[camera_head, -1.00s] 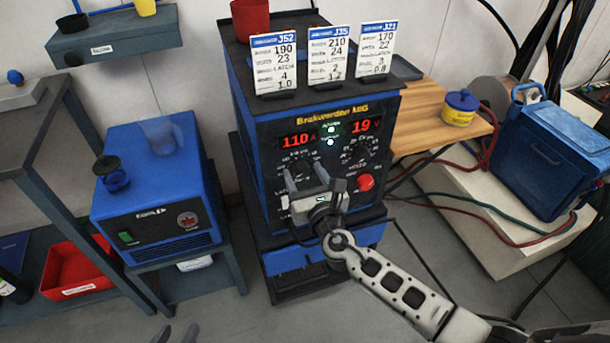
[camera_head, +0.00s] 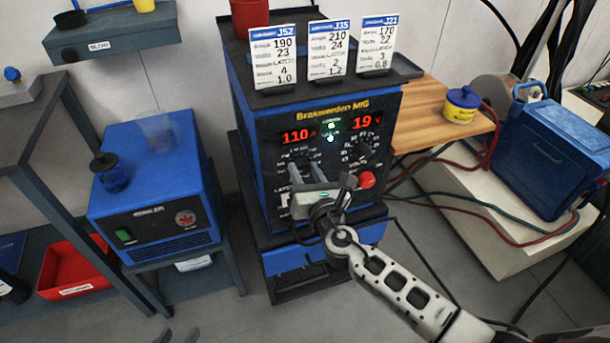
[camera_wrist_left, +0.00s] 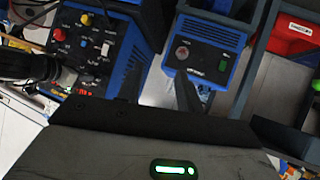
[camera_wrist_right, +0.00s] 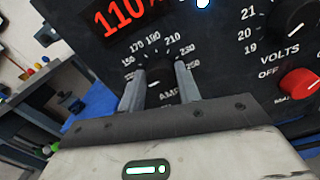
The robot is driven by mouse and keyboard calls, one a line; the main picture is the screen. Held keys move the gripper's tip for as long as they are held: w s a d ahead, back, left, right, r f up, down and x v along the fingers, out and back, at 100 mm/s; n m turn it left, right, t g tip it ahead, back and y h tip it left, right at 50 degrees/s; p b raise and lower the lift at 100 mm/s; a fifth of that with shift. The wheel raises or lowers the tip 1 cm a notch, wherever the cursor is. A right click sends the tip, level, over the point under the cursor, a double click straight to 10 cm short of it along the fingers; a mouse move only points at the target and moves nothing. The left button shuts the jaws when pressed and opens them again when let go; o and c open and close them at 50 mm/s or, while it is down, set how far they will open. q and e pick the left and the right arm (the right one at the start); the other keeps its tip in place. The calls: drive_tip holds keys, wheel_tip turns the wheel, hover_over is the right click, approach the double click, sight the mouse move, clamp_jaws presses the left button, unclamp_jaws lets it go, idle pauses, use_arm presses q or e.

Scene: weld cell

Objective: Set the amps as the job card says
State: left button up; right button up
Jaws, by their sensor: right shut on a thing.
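The welder (camera_head: 330,110) stands in the centre, its red displays reading 110 amps and 19 volts. My right gripper (camera_head: 303,168) is at the amps knob at the left of the panel. The right wrist view shows its two fingers on either side of the dark amps knob (camera_wrist_right: 158,76), shut on it. Three job cards stand on top: J52 (camera_head: 275,58) reads 190 and 23, J35 (camera_head: 330,48) reads 210 and 24, J21 (camera_head: 377,46) reads 170 and 22. My left gripper (camera_head: 178,337) shows only fingertips, apart and empty, at the bottom edge.
A blue cooler unit (camera_head: 155,190) stands left on a stand. A wooden shelf (camera_head: 425,115) with a yellow tin (camera_head: 460,105) and a blue box (camera_head: 550,150) are at the right.

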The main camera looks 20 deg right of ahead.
drive_tip(key=shift+f+m+b, duration=0.2)
drive_tip(key=shift+m+b, duration=0.25)
drive_tip(key=shift+m, duration=0.45)
drive_tip(key=m+b, duration=0.2)
drive_tip(key=m, duration=0.2)
drive_tip(key=shift+d+m, duration=0.1)
drive_tip(key=shift+m, duration=0.2)
drive_tip(key=m+b, duration=0.1)
drive_tip(key=m, duration=0.1)
drive_tip(key=shift+m, duration=0.4)
drive_tip(key=m+b, duration=0.1)
drive_tip(key=m, duration=0.2)
drive_tip(key=shift+m, duration=0.3)
drive_tip(key=m, duration=0.5)
drive_tip(key=shift+f, duration=0.1)
use_arm(q)
drive_tip(key=shift+d+f+t, duration=0.15)
drive_tip(key=shift+f+t, duration=0.15)
drive_tip(key=shift+f, duration=0.65)
use_arm(e)
drive_tip(key=shift+m, duration=1.6)
use_arm(q)
drive_tip(key=shift+w, duration=0.1)
drive_tip(key=shift+w+r, duration=0.1)
